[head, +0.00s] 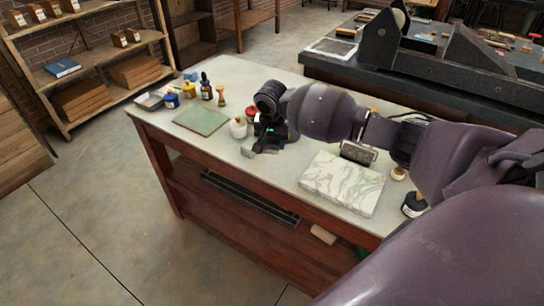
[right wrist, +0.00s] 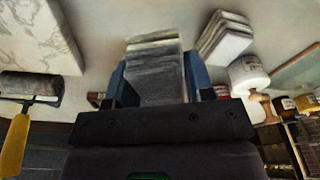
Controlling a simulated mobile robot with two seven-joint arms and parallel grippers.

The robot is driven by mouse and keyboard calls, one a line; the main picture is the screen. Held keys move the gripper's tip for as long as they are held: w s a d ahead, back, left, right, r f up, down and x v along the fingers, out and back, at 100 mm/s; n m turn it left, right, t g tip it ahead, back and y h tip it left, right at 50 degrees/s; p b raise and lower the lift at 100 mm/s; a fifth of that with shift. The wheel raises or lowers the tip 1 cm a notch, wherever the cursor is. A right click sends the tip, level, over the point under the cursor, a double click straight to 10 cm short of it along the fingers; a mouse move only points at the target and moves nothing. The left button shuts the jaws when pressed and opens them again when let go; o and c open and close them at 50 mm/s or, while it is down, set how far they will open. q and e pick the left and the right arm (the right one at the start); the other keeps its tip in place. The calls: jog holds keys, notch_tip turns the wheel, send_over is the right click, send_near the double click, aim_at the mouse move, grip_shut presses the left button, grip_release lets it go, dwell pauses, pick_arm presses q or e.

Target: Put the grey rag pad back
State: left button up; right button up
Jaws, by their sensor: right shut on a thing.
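My right gripper (head: 264,138) is low over the middle of the pale-topped table, past the left end of the marble slab. In the right wrist view its blue fingers (right wrist: 160,78) are shut on a grey, layered pad, the grey rag pad (right wrist: 155,62), one finger on each side. A stack of white pads (right wrist: 225,38) lies close by, apart from the held pad. In the head view the gripper mostly hides the pad, and I cannot tell whether it touches the tabletop. My left gripper is not in view.
A veined marble slab (head: 342,182) lies on the table, with a roller (head: 358,152) behind it. A white jar (head: 238,128) stands close left of the gripper. A green plate (head: 201,119) and several bottles crowd the left end. The front middle tabletop is clear.

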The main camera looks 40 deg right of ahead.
aim_at(273, 161)
jog(key=shift+f, duration=0.45)
notch_tip(273, 161, down, 5)
jog(key=shift+r+b, duration=0.1)
jog(key=shift+b, duration=0.55)
jog(key=o, duration=0.9)
jog(key=shift+f, duration=0.2)
jog(key=shift+r, duration=0.1)
